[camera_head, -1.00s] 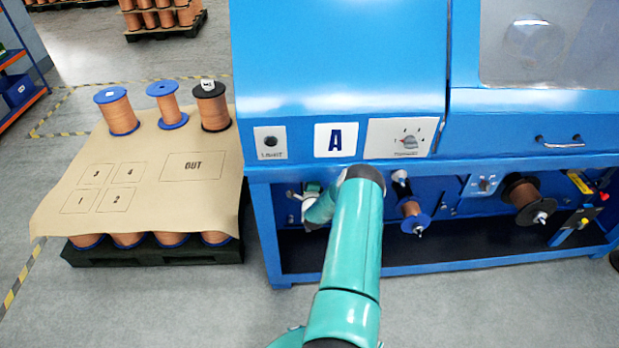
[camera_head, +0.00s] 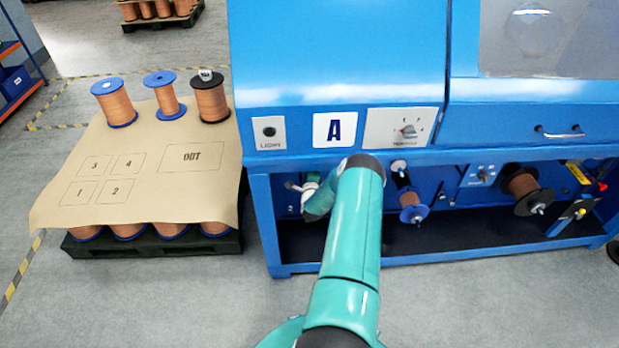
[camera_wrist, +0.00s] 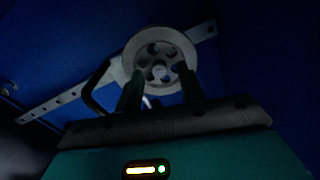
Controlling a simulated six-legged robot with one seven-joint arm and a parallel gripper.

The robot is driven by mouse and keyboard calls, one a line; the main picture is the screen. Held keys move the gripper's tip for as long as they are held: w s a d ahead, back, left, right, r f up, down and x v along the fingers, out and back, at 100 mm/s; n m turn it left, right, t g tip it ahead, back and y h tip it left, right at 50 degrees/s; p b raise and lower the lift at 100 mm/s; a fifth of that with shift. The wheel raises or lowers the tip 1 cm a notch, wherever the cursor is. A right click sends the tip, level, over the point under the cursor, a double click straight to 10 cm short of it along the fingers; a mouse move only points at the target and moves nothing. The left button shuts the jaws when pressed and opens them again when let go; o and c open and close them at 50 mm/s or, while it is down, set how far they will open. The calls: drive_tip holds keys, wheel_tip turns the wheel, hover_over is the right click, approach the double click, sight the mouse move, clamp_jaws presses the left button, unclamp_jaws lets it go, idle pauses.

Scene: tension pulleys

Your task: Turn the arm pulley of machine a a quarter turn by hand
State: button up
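The arm pulley (camera_wrist: 158,62), a pale grey wheel with round holes, shows in the wrist view on a perforated metal arm (camera_wrist: 75,97). My gripper (camera_wrist: 160,73) has its two dark fingers apart, and their tips overlap the lower left and right parts of the wheel. The dim view does not show whether they touch it.
Copper spools (camera_head: 410,206) and (camera_head: 525,190) sit in the machine's open lower bay. A dark bent rod (camera_wrist: 95,88) is beside the left finger. A paper-covered pallet (camera_head: 135,170) with several spools stands left. Grey floor (camera_head: 480,310) in front is clear.

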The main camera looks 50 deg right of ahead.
drive_tip(key=v, duration=1.3)
drive_tip(key=shift+s, duration=0.2)
drive_tip(key=shift+a, duration=0.1)
idle(0.3)
